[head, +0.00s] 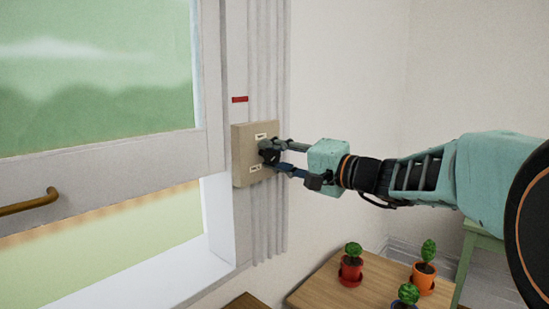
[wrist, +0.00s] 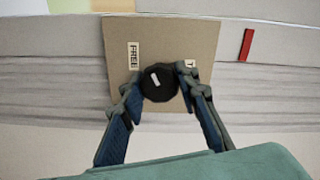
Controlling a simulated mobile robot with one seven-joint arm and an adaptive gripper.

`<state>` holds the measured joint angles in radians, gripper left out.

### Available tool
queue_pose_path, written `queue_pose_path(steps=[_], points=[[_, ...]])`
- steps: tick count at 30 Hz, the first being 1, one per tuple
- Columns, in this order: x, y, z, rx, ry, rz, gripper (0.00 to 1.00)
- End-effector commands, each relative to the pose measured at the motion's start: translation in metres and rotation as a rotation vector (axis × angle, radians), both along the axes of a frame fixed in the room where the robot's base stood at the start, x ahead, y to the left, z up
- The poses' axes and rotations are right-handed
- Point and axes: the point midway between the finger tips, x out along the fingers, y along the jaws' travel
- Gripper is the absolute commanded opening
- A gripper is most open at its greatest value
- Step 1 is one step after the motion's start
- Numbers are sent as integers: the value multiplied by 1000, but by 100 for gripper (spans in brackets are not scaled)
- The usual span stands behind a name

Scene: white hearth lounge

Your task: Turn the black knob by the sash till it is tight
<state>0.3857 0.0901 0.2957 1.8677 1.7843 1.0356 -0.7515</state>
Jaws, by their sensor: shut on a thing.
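The black knob (wrist: 159,84) sits on a tan square plate (head: 241,155) fixed to the window frame at the right of the sash (head: 110,165). The knob carries a short white mark, tilted in the wrist view. A label reading "FREE" (wrist: 134,56) is on the plate to the knob's left in that view; a second label (wrist: 190,66) is mostly hidden by a finger. My gripper (wrist: 159,82) is shut on the knob, one finger on each side. In the head view my gripper (head: 272,157) reaches the plate from the right and partly hides the knob.
A red mark (head: 240,99) is on the frame above the plate. The sash has a brass handle (head: 30,203) and a gap below it. A wooden table (head: 330,285) with several small potted plants stands below my arm. The wall behind is bare.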

Motion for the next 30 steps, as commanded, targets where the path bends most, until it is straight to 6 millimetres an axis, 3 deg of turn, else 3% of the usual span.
queue_pose_path(steps=[30], points=[[0, 0, 1, 594, 764, 0, 5]])
